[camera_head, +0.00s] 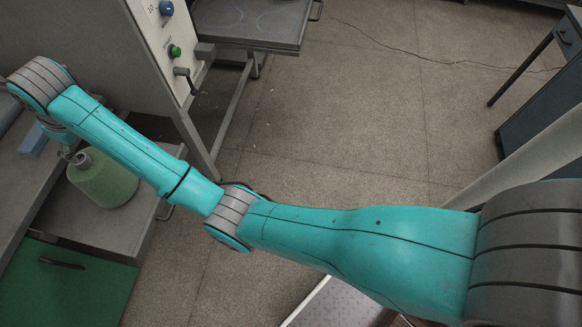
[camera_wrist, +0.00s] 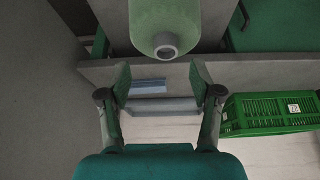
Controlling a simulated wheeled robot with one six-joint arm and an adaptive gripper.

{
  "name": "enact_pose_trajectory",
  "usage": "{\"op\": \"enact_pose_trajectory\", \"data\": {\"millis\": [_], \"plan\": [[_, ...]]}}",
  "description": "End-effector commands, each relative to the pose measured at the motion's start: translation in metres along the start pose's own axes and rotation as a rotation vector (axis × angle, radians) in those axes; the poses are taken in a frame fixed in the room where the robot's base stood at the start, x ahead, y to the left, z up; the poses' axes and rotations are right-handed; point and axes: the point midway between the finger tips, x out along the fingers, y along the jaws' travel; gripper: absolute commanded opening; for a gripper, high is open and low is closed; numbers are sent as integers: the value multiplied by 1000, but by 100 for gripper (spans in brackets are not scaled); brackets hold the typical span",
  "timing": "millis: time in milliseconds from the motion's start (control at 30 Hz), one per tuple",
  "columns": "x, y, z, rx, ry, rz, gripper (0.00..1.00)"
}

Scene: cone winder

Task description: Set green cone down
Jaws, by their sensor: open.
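The green cone (camera_head: 103,180) stands upright on a grey shelf (camera_head: 82,226) at the left in the head view, partly hidden behind my arm. In the wrist view the green cone (camera_wrist: 165,28) shows at the top centre, with its grey core end facing the camera. My gripper (camera_wrist: 158,75) is open, its two fingers spread wide, with the cone's narrow end just beyond the fingertips. Nothing is held. In the head view my gripper (camera_head: 72,155) is small and mostly hidden by the wrist, close to the cone's top.
A green crate (camera_wrist: 268,113) lies at the right in the wrist view. A blue block (camera_wrist: 148,86) lies on a ledge beyond the fingers. A panel with blue and green knobs (camera_head: 172,45) stands near my forearm. Open floor (camera_head: 340,130) fills the middle.

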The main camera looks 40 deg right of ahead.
Motion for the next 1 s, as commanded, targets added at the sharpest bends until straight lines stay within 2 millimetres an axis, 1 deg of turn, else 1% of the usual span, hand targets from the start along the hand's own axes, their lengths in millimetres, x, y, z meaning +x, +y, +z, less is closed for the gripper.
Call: {"op": "enact_pose_trajectory", "data": {"millis": [33,67,100,167,200,267,300,367,400,467,500,567,600,667,733,800,867,1000], "plan": [[18,4,19,13,6,6,64],[28,6,28,21,16,10,64],[41,9,42,33,31,18,64],[59,14,64,51,56,29,64],[70,16,78,62,74,37,64],[84,19,101,78,98,49,64],[94,21,116,89,114,57,64],[106,24,139,105,139,69,64],[113,25,155,115,155,77,64],[122,26,179,131,180,90,64],[127,27,195,141,195,99,64],[133,28,219,156,219,112,64],[136,28,234,164,235,120,64],[139,27,257,177,259,133,64],[141,26,284,193,287,148,64],[140,24,312,209,315,163,64],[138,22,335,221,339,176,64],[126,14,387,249,395,207,64]]}}
